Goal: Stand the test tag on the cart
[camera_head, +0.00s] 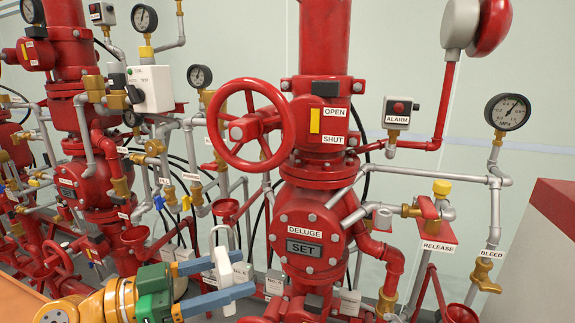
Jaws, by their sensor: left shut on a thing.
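My left gripper (230,275), with blue fingers, comes in from the lower left. It is shut on a small white tag-like piece (223,266) with a pale loop on top, which I take to be the test tag. The piece is upright in the air, in front of the pipework and left of the deluge valve (305,232). The fingers cover part of it, and no writing on it is readable. I cannot identify the cart for certain; a flat orange surface (18,290) shows at the lower left edge. My right gripper is out of view.
A red handwheel (243,127) stands out above the gripper. More red valves (75,187) crowd the left.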

